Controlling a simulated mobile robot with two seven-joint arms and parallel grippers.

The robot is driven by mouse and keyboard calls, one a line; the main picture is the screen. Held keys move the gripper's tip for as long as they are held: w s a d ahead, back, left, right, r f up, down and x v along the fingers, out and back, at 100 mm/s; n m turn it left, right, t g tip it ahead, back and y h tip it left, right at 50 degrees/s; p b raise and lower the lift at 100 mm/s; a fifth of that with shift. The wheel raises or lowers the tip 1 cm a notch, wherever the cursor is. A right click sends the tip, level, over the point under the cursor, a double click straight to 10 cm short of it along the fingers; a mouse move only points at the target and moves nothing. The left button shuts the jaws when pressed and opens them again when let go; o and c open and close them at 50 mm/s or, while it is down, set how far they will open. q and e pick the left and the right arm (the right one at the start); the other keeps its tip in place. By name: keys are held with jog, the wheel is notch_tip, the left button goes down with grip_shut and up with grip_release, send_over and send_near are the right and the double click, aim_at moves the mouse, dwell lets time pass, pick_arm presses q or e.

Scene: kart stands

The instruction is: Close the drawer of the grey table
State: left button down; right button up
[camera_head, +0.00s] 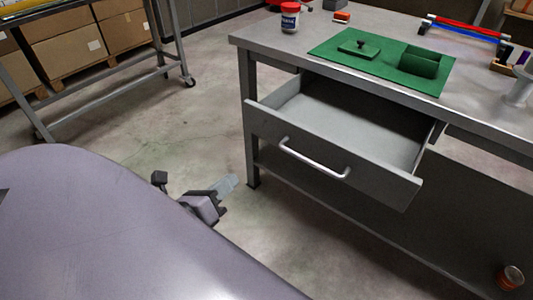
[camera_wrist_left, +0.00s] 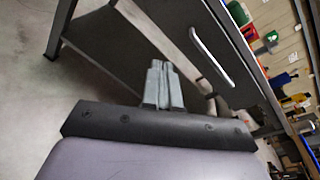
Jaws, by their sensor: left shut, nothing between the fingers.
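The grey table (camera_head: 471,108) stands at the right in the head view. Its drawer (camera_head: 325,155) is pulled well out and looks empty inside. The drawer front carries a pale bar handle (camera_head: 314,165). In the left wrist view the drawer front (camera_wrist_left: 232,62) and its handle (camera_wrist_left: 209,53) show at the upper right. My left gripper (camera_head: 230,183) is shut and empty, to the left of the drawer front and apart from it. Its closed fingers also show in the left wrist view (camera_wrist_left: 159,75). My right gripper is not in view.
A wheeled rack (camera_head: 102,78) and cardboard boxes (camera_head: 66,45) stand at the upper left. A can (camera_head: 510,277) is at the lower right. Floor left of the table is clear.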

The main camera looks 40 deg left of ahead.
pick_arm(q)
jog(key=w+m+t+b, duration=0.1)
jog(key=m+b, duration=0.1)
jog(key=m, duration=0.3)
jog(key=m+t+h+p, duration=0.1)
jog(key=m+p, duration=0.1)
jog(key=m, duration=0.1)
send_near(277, 133)
jog(key=w, duration=0.5)
jog(key=shift+r, duration=0.1)
jog(key=shift+w, duration=0.9)
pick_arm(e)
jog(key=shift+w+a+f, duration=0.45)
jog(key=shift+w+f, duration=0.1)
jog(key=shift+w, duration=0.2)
